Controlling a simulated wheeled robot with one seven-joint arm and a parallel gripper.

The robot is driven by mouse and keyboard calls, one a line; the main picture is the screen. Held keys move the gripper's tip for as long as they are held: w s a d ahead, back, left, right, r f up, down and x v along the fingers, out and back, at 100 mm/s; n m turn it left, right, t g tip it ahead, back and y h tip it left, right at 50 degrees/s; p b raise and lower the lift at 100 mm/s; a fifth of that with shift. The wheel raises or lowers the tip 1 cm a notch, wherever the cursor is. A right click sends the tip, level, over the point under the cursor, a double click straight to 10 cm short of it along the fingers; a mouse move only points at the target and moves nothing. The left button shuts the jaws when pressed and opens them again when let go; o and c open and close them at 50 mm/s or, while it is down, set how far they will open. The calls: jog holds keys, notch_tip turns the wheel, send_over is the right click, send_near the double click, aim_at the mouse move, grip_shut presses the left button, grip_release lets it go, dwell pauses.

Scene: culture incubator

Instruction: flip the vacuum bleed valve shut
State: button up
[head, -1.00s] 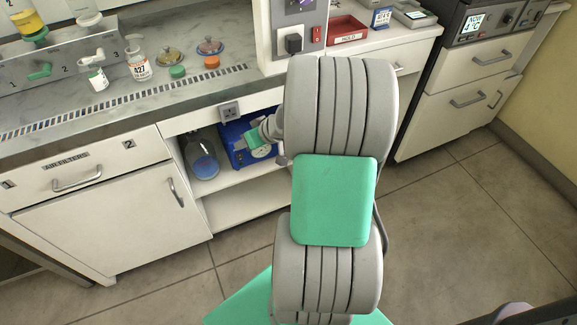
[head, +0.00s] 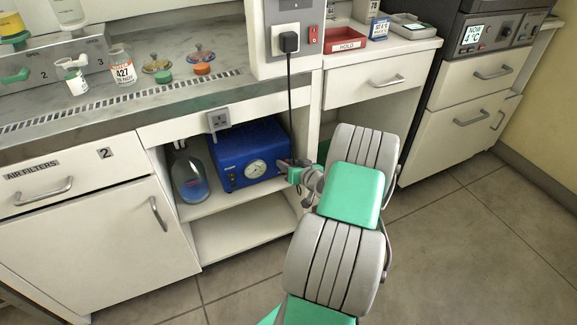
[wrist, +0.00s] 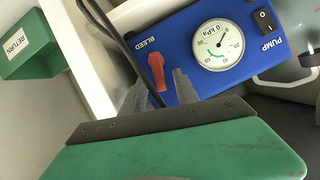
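The blue vacuum pump (head: 235,150) sits on the open shelf under the bench. In the wrist view its panel (wrist: 190,85) carries the word BLEED, a red bleed lever (wrist: 157,72), a round gauge (wrist: 217,45) marked kPa and a PUMP switch (wrist: 264,18). The lever stands roughly along the panel's short side, slightly tilted. My gripper (wrist: 160,92) has its two grey fingertips apart, one on each side of the lever's lower end; I cannot tell whether either touches it. In the head view my gripper (head: 290,172) is at the pump's right front, partly hiding that corner.
A glass bottle with blue liquid (head: 190,180) stands left of the pump. A black cord (head: 289,100) hangs from the plug above. The cabinet's side wall is close to my gripper. A green RETURN bin (wrist: 27,45) shows in the wrist view. The lower shelf (head: 240,235) is empty.

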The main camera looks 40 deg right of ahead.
jog(key=shift+c, duration=0.5)
grip_shut()
jog(key=shift+w+a+r+n+h+b, duration=0.15)
jog(key=shift+a+n+h+b, duration=0.35)
jog(key=shift+n+h, duration=0.4)
jog(key=shift+g, duration=0.3)
